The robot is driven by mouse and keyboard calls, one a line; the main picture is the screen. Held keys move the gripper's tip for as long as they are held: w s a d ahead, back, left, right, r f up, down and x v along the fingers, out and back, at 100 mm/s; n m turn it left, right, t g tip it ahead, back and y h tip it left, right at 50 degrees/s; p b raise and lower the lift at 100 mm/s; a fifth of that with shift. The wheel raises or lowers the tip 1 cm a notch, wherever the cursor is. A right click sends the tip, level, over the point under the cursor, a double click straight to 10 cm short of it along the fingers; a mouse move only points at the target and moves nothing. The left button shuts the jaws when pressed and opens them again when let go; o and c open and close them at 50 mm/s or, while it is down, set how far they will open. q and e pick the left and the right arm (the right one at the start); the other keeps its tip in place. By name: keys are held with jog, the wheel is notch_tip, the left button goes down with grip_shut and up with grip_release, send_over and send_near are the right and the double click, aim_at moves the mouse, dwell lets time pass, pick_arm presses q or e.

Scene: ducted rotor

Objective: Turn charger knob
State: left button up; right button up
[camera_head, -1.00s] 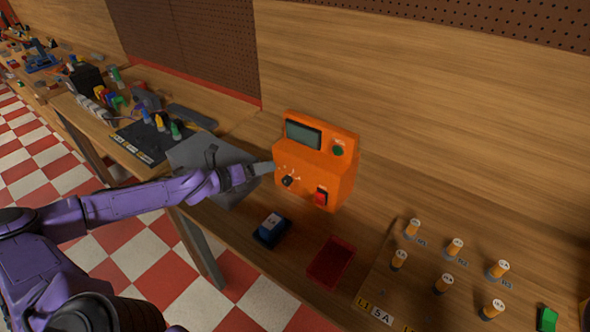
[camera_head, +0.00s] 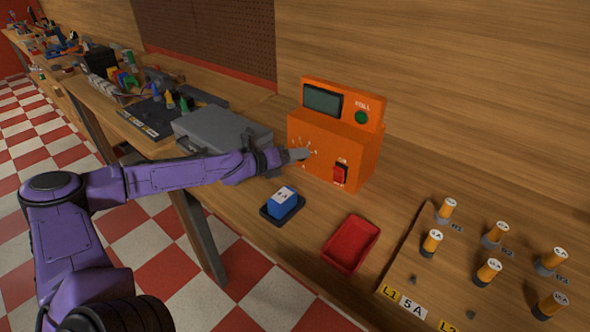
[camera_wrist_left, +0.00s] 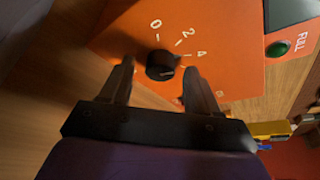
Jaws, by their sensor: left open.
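The orange charger (camera_head: 333,140) stands on the workbench with a dark screen, a green button marked FULL and a red switch. Its black knob (camera_wrist_left: 160,65) shows in the left wrist view, on a dial with marks 0, 2 and 4. My left gripper (camera_head: 300,154) is at the charger's front face and hides the knob in the head view. In the left wrist view its fingers (camera_wrist_left: 158,84) are spread, one on each side of the knob, with gaps visible. Whether the tips touch the face is unclear. My right gripper is not in view.
A blue block (camera_head: 284,202) on a dark pad and a red tray (camera_head: 351,243) lie in front of the charger. A grey case (camera_head: 222,131) is at its left. A wooden board (camera_head: 411,266) with several orange-and-white cylinders is at the right.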

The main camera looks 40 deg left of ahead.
pick_arm(q)
jog(key=shift+w+d+f, duration=0.1)
jog(key=shift+w+f, duration=0.05)
jog(key=shift+w, duration=0.2)
jog(key=shift+s, duration=0.1)
jog(key=c, duration=1)
jog(key=shift+r+m+y, duration=0.2)
jog(key=shift+m+y, duration=0.1)
jog(key=shift+m, duration=0.1)
jog(key=shift+c, duration=0.2)
jog(key=shift+f, duration=0.1)
jog(key=o, duration=1)
